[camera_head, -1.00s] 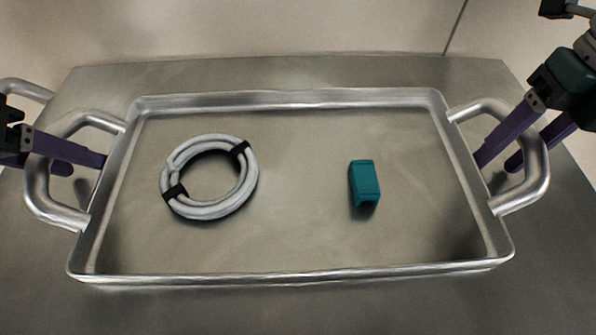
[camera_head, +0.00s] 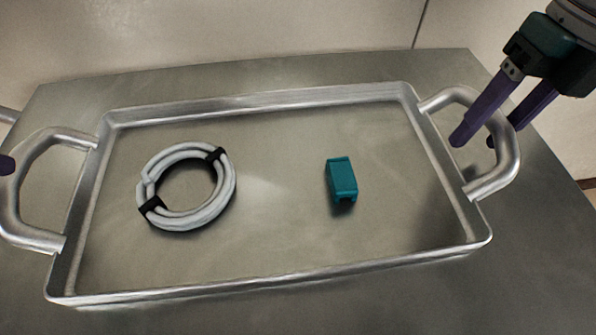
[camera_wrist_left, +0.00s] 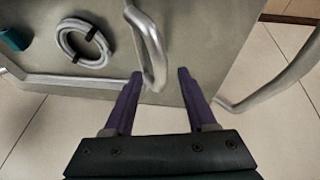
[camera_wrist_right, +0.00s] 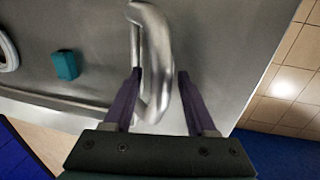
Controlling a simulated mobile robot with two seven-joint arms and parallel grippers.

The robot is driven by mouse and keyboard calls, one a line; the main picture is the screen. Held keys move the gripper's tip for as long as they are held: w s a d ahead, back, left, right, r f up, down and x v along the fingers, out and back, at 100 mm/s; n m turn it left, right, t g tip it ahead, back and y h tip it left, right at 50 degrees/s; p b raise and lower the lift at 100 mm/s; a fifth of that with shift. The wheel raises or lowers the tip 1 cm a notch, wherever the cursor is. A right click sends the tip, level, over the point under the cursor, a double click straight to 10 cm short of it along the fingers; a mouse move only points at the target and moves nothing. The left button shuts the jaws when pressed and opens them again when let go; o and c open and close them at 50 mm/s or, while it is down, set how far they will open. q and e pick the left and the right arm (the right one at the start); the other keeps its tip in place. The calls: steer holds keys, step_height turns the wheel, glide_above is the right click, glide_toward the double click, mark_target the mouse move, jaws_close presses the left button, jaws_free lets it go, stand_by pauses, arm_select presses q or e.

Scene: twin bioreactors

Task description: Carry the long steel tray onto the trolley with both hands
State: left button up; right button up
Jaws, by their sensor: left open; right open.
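The long steel tray (camera_head: 270,284) lies flat on a grey metal surface, with a looped handle at each end. It holds a coiled grey hose (camera_head: 186,187) with black ties and a teal block (camera_head: 341,180). My right gripper (camera_head: 475,140) is open at the right handle (camera_head: 507,150); in the right wrist view the handle (camera_wrist_right: 155,60) lies between its fingers. My left gripper (camera_wrist_left: 160,74) is open, with the left handle (camera_wrist_left: 147,45) reaching between its fingertips. In the head view only a purple fingertip of it shows at the left edge, by the left handle (camera_head: 32,240).
The metal surface (camera_head: 540,250) has bare room around the tray. A pale wall (camera_head: 200,40) stands behind it. A metal rail (camera_wrist_left: 275,85) runs beside the surface in the left wrist view. Tiled floor (camera_wrist_left: 285,40) shows beyond.

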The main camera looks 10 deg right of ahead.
step_height(320, 180, up, 10)
steer(key=d, duration=0.2)
stand_by(0.5)
